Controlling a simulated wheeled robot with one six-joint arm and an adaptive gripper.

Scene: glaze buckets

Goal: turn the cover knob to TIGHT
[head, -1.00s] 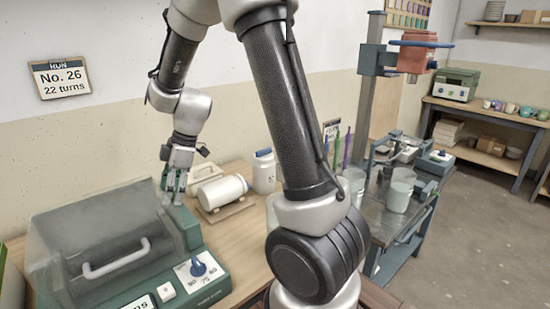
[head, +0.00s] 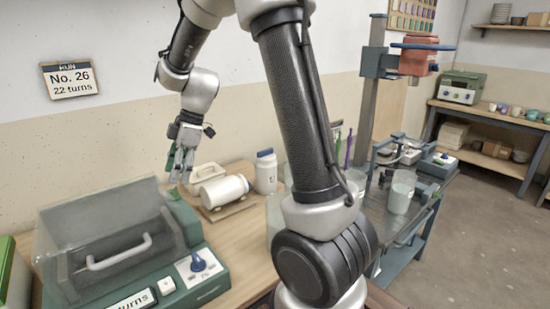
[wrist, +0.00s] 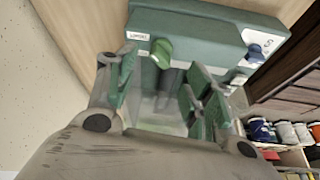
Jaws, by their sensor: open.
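The machine (head: 205,289) is a dark green box with a clear cover (head: 95,215) and a white handle, at the lower left in the head view. In the wrist view its green body (wrist: 195,30) spans the top. A lighter green knob (wrist: 162,52) stands out from it, beside a small white label (wrist: 138,36) too small to read. I take it for the cover knob; its setting cannot be read. My gripper (head: 180,178) is open and empty above the machine's back right corner. In the wrist view its fingers (wrist: 160,88) point towards the knob, on either side and apart from it.
A blue dial (head: 197,262) sits on the machine's front panel. A white jar (head: 222,191) lies on a wooden stand to the right, with an upright white jar (head: 265,172) behind. A wall sign (head: 70,79) reads No. 26, 22 turns. My arm hides part of the bench.

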